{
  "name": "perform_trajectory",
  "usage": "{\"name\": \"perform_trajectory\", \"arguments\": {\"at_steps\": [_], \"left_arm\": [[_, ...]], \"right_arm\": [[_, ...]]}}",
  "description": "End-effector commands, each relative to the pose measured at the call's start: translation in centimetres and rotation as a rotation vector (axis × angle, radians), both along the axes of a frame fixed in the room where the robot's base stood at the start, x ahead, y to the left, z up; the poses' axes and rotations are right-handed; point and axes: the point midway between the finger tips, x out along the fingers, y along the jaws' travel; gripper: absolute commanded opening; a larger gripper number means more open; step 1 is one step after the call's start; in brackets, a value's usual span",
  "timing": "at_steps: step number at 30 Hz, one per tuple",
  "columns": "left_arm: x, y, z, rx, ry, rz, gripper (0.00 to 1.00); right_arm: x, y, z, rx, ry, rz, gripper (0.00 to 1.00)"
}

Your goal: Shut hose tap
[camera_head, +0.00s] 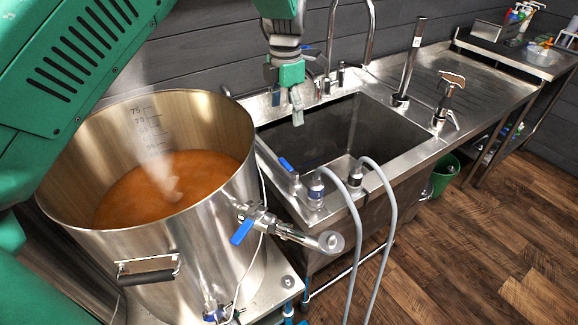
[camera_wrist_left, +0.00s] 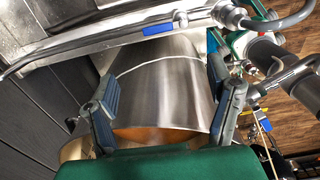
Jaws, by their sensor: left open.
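The hose tap (camera_head: 294,182) stands on the sink's near left corner, with a blue lever (camera_head: 286,164). Beside it, two grey hoses (camera_head: 352,208) leave fittings with blue and dark collars. My left gripper (camera_head: 287,100) hangs over the sink's left part, above and behind the tap, apart from it, open and empty. In the left wrist view the gripper (camera_wrist_left: 160,78) has its two fingers spread, with the kettle's steel wall showing between them. A blue lever (camera_wrist_left: 158,30) lies beyond the fingers there, seemingly the hose tap's. My right gripper is not seen.
A large steel kettle (camera_head: 190,245) of steaming brown wort stands left of the sink (camera_head: 395,130). Its valve has another blue lever (camera_head: 242,232) and an outlet pipe pointing right. A tall faucet (camera_head: 333,35) rises behind my gripper. A green bucket (camera_head: 446,172) stands right.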

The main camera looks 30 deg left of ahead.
Motion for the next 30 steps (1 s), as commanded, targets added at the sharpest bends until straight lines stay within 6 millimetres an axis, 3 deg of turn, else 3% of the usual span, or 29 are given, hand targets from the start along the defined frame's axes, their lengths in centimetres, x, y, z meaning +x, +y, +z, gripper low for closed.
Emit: {"name": "perform_trajectory", "arguments": {"at_steps": [1,6,14,24,30], "left_arm": [[0.1,0.1,-1.2,-0.001,0.001,0.001,0.74],[-0.1,0.0,-2.6,0.000,0.000,0.001,0.74],[-0.1,-0.2,-4.3,0.001,0.002,0.000,0.74],[-0.1,0.0,-11.4,0.000,0.002,0.001,0.74],[-0.1,0.0,-14.7,-0.001,0.001,0.000,0.74]], "right_arm": [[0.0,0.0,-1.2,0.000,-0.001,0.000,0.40],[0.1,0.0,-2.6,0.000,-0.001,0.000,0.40],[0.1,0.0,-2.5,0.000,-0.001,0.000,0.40],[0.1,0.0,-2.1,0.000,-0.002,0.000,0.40],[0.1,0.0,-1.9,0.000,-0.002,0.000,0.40]]}}
